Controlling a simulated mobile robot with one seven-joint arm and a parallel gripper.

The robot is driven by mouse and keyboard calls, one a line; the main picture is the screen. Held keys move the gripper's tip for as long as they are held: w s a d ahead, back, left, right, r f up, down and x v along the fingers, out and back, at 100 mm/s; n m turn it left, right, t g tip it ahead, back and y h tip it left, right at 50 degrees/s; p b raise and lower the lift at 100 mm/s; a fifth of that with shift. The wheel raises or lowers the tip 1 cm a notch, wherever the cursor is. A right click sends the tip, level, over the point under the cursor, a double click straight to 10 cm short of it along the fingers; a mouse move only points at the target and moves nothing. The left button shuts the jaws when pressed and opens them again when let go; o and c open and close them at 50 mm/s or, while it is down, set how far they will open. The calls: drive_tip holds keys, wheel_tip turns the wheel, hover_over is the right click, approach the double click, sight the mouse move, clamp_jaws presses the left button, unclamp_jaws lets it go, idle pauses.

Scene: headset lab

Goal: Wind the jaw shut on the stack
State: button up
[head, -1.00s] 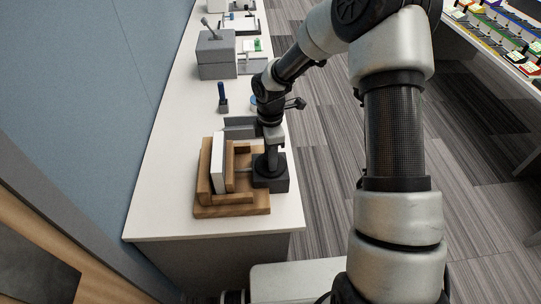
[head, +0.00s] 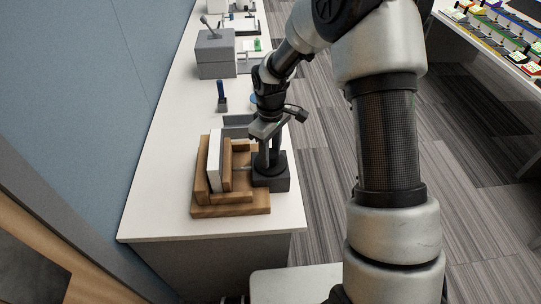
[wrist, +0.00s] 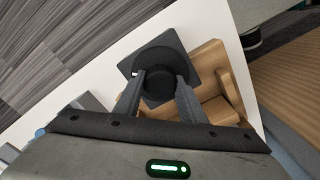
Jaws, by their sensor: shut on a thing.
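A wooden press (head: 232,210) sits near the front end of the white bench. A white upright stack (head: 214,160) stands between its wooden walls, and the wooden jaw (head: 227,166) is beside the stack's right face. Whether they touch, I cannot tell. A dark block (head: 270,184) with a round black knob (wrist: 158,88) on top stands at the right end of the press. My gripper (head: 268,162) points down and is shut on the knob. The wrist view shows one finger on each side of it. The press's wooden parts (wrist: 212,75) are partly hidden behind a finger there.
A grey tray (head: 236,121) lies just behind the press. Farther back are a blue-handled tool in a stand (head: 222,97) and a grey box (head: 215,55). The bench edge is close to the right of the dark block. A blue wall runs along the left.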

sight(271, 153)
drive_tip(key=m+b, duration=0.1)
drive_tip(key=m, duration=0.3)
drive_tip(key=shift+m, duration=0.3)
drive_tip(key=shift+m+b, duration=0.35)
drive_tip(key=shift+m, duration=1.25)
drive_tip(key=o, duration=1)
drive_tip(key=shift+o, duration=0.2)
wheel_tip(271, 153, up, 18)
drive_tip(key=p, duration=0.1)
drive_tip(key=shift+f, duration=0.25)
